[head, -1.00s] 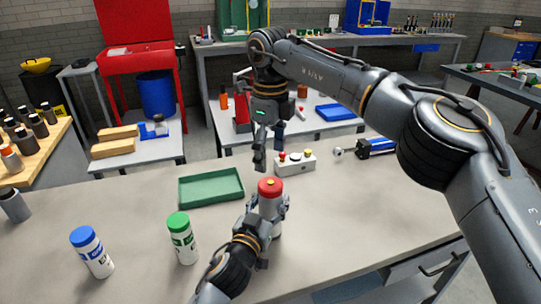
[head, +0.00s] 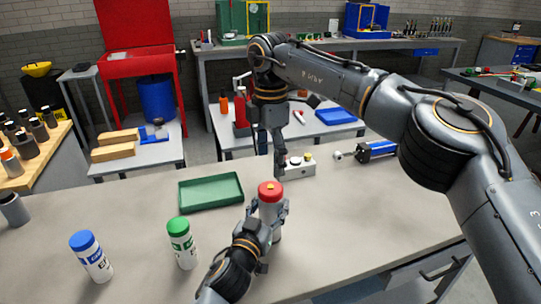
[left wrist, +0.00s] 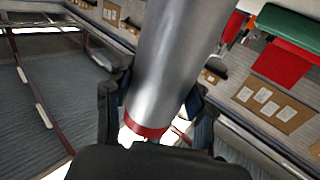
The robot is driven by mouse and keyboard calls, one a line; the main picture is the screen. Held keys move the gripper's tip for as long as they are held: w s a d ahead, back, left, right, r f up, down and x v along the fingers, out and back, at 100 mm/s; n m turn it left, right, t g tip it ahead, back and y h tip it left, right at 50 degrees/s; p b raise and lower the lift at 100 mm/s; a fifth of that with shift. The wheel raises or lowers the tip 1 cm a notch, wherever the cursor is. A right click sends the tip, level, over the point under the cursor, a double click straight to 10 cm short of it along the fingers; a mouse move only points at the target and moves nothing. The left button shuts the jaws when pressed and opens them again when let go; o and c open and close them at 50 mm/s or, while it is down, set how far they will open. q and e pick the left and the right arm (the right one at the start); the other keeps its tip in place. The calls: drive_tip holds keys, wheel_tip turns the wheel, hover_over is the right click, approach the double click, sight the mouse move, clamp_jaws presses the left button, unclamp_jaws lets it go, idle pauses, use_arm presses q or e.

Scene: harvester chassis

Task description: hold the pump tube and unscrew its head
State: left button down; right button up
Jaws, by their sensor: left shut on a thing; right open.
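The pump tube (head: 268,210) stands upright at the middle of the workbench, with a red head (head: 270,188) on top. My left gripper (head: 272,214) is shut around its body, below the head. In the left wrist view the tube (left wrist: 178,60) is a plain grey metal cylinder between the fingers, with a dark red band (left wrist: 148,131) near its end. My right gripper (head: 279,165) is open and empty, pointing down. In the picture it is just above the red head, apart from it and partly in front of the small button box (head: 297,170).
A green tray (head: 211,192) lies to the left of the tube. A green-capped bottle (head: 183,246) and a blue-capped bottle (head: 92,258) stand at the front left. A blue and black cylinder device (head: 376,151) lies at the back right. The bench's right side is clear.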

sight(271, 186)
drive_tip(key=m, duration=0.5)
drive_tip(key=shift+f, duration=0.15)
drive_tip(key=shift+m, duration=0.3)
drive_tip(key=shift+f, duration=3.85)
